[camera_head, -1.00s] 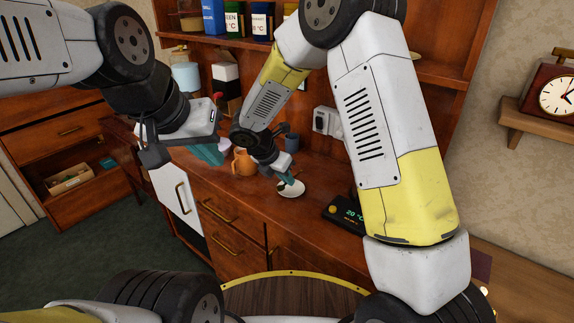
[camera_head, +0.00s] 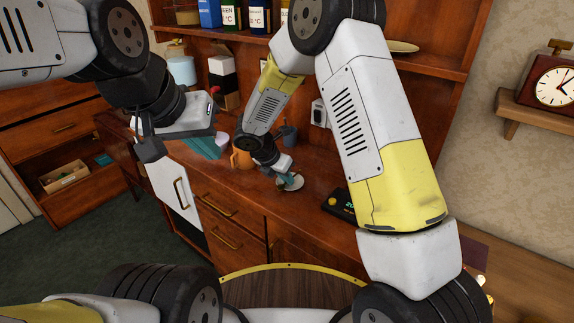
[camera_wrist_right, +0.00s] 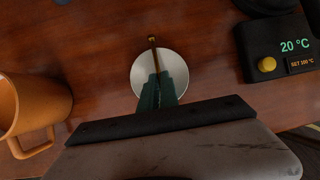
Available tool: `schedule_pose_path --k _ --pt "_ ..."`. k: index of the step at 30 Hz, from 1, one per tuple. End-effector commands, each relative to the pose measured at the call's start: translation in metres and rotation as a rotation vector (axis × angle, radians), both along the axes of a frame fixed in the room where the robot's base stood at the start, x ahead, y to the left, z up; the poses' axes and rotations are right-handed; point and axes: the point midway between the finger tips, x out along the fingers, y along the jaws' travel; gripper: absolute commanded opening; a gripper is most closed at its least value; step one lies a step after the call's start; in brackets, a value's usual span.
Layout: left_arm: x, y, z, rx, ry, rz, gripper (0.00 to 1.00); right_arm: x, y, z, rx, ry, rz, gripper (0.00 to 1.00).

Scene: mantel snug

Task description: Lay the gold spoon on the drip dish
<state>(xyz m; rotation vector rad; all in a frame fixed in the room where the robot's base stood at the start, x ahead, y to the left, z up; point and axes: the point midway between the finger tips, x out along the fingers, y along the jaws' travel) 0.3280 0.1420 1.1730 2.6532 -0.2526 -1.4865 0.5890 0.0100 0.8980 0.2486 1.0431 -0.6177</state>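The drip dish (camera_wrist_right: 176,62) is a small white round dish on the wooden counter; it also shows in the head view (camera_head: 297,185). The gold spoon (camera_wrist_right: 152,41) is thin, and its gold end reaches past the dish's far rim in the right wrist view. My right gripper (camera_wrist_right: 156,78) has its teal fingers close together around the spoon, over the dish. I cannot tell whether the spoon touches the dish. My left gripper (camera_head: 208,146) hangs over the counter's left part, away from the dish; its finger gap is not clear.
An orange mug (camera_wrist_right: 32,108) stands left of the dish. A black device with a temperature display (camera_wrist_right: 291,46) and yellow knob stands at the right. Shelves rise above the counter. Bare wood lies around the dish.

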Motion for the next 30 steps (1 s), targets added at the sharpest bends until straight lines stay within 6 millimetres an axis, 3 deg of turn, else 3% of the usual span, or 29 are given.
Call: schedule_pose_path --k 1,3,4,14,30 --pt "0.0 0.0 0.0 0.0 0.0 0.0 0.0 0.0 0.0 0.0 0.0 0.0 0.0 0.11" --pt "0.0 0.0 0.0 0.0 0.0 0.0 0.0 0.0 0.0 0.0 0.0 0.0 0.0 0.25" --pt "0.0 0.0 0.0 0.0 0.0 0.0 0.0 0.0 0.0 0.0 0.0 0.0 0.0 0.27" --pt "0.0 0.0 0.0 0.0 0.0 0.0 0.0 -0.001 0.002 0.007 0.001 -0.001 0.002 0.27" --pt "0.0 0.0 0.0 0.0 0.0 0.0 0.0 -0.037 0.038 0.095 0.002 -0.003 0.001 0.27"
